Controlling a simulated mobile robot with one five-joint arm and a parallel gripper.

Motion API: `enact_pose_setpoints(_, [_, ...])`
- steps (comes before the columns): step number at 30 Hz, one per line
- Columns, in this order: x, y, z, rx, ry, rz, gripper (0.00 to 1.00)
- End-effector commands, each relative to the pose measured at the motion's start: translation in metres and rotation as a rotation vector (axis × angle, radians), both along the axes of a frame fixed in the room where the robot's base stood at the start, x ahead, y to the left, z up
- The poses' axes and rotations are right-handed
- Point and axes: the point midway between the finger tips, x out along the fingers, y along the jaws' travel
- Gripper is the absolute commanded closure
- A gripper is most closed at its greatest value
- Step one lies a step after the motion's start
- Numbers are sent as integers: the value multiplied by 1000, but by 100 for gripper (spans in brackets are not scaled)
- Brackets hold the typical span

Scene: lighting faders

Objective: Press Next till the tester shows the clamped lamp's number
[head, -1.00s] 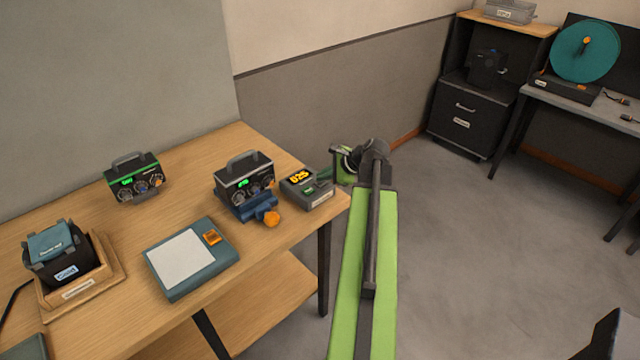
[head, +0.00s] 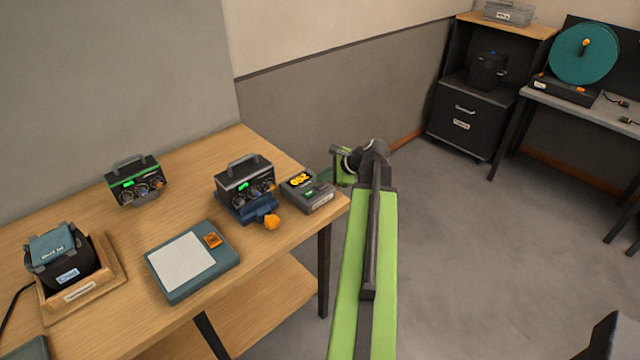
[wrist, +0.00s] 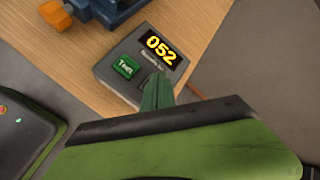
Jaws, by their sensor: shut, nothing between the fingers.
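The tester (head: 318,200) is a small grey box at the table's right corner. Its yellow display reads 052 in the wrist view (wrist: 160,48). A green button marked Test (wrist: 126,66) sits below the display. The clamped lamp (head: 243,186), a dark box with a handle and a small green readout, sits in a blue clamp (head: 262,212) with an orange knob. I cannot read its number. My gripper (wrist: 156,92) is shut and empty, its green fingertips over the tester's lower right edge. They hide that part, and I cannot tell whether they touch a button.
A similar lamp box (head: 137,187) stands to the left at the back. A blue-grey pad with a white plate (head: 165,288) and a wooden tray (head: 115,268) holding a dark case are on the table (head: 185,155). Open floor lies right of the table.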

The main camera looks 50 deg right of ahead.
Motion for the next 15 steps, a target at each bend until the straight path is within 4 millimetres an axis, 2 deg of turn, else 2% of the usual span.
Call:
enact_pose_setpoints(10, [0, 0, 3, 0, 0, 0, 100])
enact_pose_setpoints(15, [0, 0, 18, 0, 0, 0, 100])
